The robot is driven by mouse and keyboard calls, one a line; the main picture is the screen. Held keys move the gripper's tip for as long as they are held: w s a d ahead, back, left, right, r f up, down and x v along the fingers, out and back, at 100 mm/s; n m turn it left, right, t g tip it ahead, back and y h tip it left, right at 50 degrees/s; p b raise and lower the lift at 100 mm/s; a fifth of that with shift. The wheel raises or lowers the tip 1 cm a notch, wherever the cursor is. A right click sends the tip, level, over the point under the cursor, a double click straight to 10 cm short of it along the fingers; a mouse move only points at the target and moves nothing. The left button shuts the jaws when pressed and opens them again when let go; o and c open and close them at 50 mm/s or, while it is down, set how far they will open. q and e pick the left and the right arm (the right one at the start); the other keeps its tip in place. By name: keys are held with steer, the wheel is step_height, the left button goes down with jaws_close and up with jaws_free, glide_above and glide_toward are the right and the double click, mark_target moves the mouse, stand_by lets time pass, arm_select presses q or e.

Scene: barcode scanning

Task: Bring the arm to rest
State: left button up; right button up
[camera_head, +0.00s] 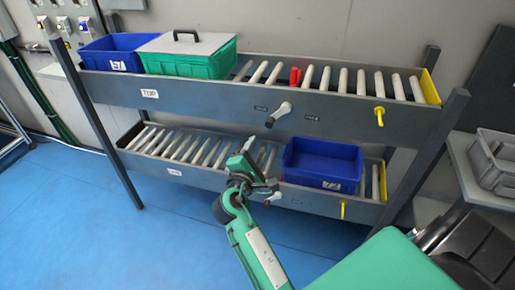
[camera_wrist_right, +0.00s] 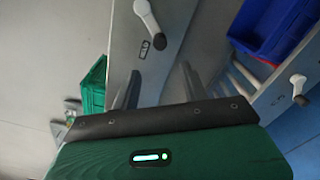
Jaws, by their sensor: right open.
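My right gripper (camera_head: 250,162) is in front of the lower level of the roller rack (camera_head: 190,95), near the middle of the head view. In the right wrist view its two fingers (camera_wrist_right: 160,88) are apart with nothing between them. They point towards the grey front rail of the rack (camera_wrist_right: 150,50). The fingertips are too small to tell apart in the head view. My right arm (camera_head: 258,250) reaches up from the bottom edge. My left gripper is not in view.
A blue bin (camera_head: 115,52) and a lidded green bin (camera_head: 188,58) stand on the upper level. Another blue bin (camera_head: 322,165) is on the lower level, right of my gripper. A white lever (camera_head: 279,114) sticks out above. The blue floor (camera_head: 70,220) is clear at left.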

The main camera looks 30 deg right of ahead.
stand_by(0.3)
